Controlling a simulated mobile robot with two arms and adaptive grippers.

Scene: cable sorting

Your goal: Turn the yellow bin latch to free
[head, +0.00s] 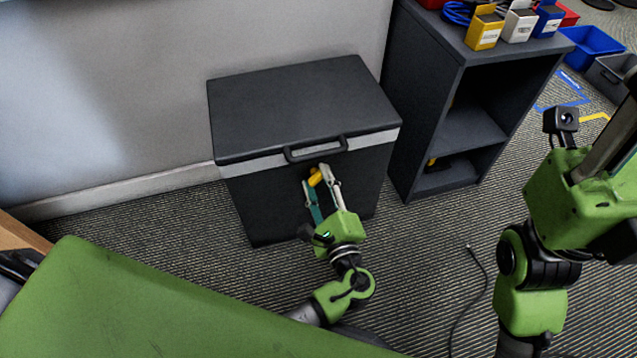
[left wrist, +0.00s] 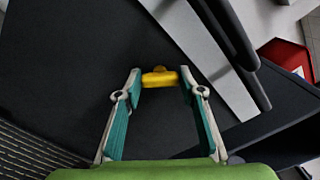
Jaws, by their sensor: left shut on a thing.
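The yellow bin latch (head: 315,177) is a small yellow piece on the front of the dark bin (head: 300,105), just below the light grey band under its lid. My left gripper (head: 314,178) reaches up to the bin front and is shut on the latch. In the left wrist view, the latch (left wrist: 160,79) lies crosswise between the two fingertips of the left gripper (left wrist: 160,84), with a rounded bump on its upper side. The lid is down. My right gripper (head: 605,145) is only partly in view at the right edge, and its fingertips are cut off.
A dark lid handle (head: 316,150) sticks out just above the latch. A dark shelf (head: 470,100) with yellow, white and blue boxes stands right of the bin. Blue (head: 590,48) and grey bins stand beyond it. A thin black cable (head: 482,290) lies on the carpet.

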